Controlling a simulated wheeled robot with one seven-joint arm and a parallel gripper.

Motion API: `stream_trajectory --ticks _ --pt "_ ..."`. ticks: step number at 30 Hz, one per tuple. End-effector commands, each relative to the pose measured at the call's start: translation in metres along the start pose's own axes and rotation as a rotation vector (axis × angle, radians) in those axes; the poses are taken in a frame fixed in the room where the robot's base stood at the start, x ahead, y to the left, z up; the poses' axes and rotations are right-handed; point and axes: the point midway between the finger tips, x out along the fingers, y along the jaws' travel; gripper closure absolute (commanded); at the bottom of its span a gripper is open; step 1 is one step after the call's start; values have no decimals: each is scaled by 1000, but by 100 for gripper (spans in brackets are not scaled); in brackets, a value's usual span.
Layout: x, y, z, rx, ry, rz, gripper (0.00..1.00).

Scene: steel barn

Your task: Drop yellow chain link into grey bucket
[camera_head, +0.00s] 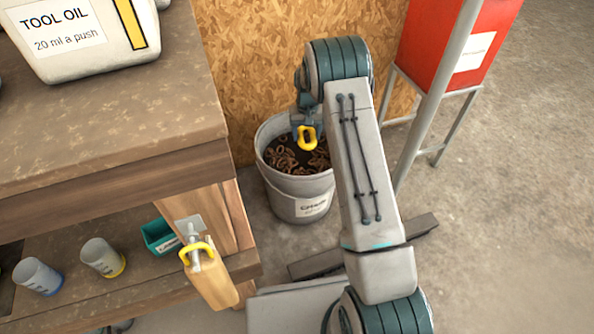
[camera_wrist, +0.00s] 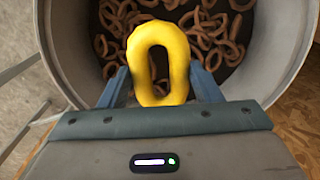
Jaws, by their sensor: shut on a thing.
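The yellow chain link (camera_head: 307,137) is an oval ring held in my gripper (camera_head: 305,124). In the wrist view the link (camera_wrist: 178,62) stands up between the two blue-grey fingers of my gripper (camera_wrist: 160,85), which are shut on it. The grey bucket (camera_head: 301,203) stands on the floor against the chipboard wall, with a white label on its front. The link is over the bucket's opening, above several rusty brown chain links inside. In the wrist view the bucket's wall (camera_wrist: 275,50) curves around the link. The exact height above the contents is hard to tell.
A wooden bench (camera_head: 110,130) with a white oil jug (camera_head: 85,40) stands at the left. Its lower shelf holds cups (camera_head: 102,257) and a teal bin (camera_head: 160,237). A red cabinet (camera_head: 450,45) on a metal stand is at the right.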

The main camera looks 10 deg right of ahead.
Motion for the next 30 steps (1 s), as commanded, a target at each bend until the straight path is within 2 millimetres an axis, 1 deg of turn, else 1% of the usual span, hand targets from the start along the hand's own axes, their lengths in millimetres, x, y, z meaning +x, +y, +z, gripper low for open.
stream_trajectory --ticks 3,4,6,13,17,20,30 --pt "-2 0 -1 0 3 0 70" --pt "-2 0 -1 0 3 0 34" --pt "-2 0 -1 0 3 0 17" --pt "0 0 0 0 -2 0 17" --pt "-6 0 0 0 -1 0 17" --pt "-21 0 0 0 1 -1 17" --pt "-98 0 -1 -1 4 -1 17"
